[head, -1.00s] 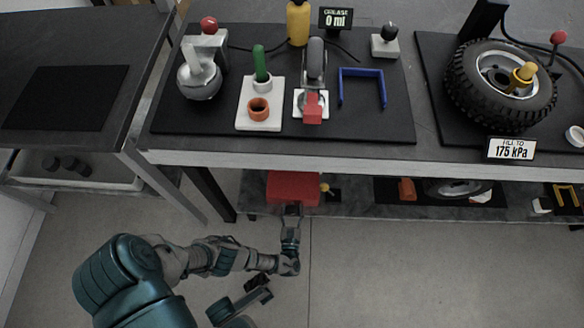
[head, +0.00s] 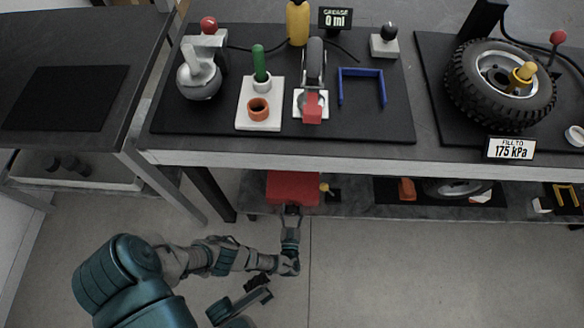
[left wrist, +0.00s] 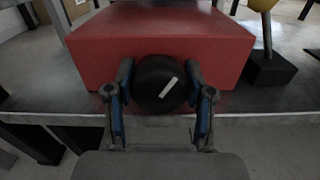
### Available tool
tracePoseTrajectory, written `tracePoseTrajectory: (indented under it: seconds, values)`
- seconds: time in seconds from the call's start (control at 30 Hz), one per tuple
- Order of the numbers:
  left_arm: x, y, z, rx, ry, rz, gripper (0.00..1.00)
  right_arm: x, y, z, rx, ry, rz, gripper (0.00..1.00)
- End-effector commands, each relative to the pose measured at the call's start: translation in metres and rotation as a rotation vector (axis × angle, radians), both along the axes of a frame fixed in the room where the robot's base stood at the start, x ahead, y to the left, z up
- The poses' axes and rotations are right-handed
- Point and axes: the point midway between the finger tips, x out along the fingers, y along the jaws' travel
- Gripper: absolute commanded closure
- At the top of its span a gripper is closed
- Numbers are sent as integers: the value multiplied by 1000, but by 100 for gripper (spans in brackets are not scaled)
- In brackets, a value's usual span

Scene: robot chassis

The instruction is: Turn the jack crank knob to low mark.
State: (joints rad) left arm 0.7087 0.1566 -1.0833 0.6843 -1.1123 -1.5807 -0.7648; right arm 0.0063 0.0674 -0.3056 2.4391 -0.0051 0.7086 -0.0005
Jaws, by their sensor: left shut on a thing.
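The jack is a red box on the lower shelf under the bench, in the head view (head: 293,188) and the left wrist view (left wrist: 160,38). Its crank knob (left wrist: 158,84) is a round black knob on the box's front face. A white mark line on the knob slants from lower left to upper right. My left gripper (left wrist: 158,98) is shut on the knob, one finger on each side; in the head view it is at the box's front (head: 291,215). No low mark can be made out.
The bench top (head: 350,158) overhangs the lower shelf (head: 350,207). A yellow-topped part on a black block (left wrist: 268,68) stands right of the red box. A wheel (head: 500,85) and several tools are on the bench. The floor in front is clear.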

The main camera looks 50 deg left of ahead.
Motion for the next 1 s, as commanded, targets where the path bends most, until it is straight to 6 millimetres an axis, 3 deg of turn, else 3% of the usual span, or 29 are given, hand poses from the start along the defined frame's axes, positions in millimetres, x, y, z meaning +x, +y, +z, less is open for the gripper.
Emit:
tracePoseTrajectory:
  seconds: [0.17,0.2,0.3,0.67,1.0]
  values:
    - [-2,-7,-1,-7,2,-7,82,0,0,0,0,0,0,100]
    - [-2,-6,-1,-7,2,-7,44,0,0,0,0,0,0,100]
    - [-1,-6,-1,-7,2,-6,22,0,0,0,1,0,0,100]
    - [-3,-4,-2,-5,2,-3,22,-2,0,0,1,1,-3,100]
    - [-44,-54,-3,-7,5,-4,22,-2,0,1,0,-2,-1,100]
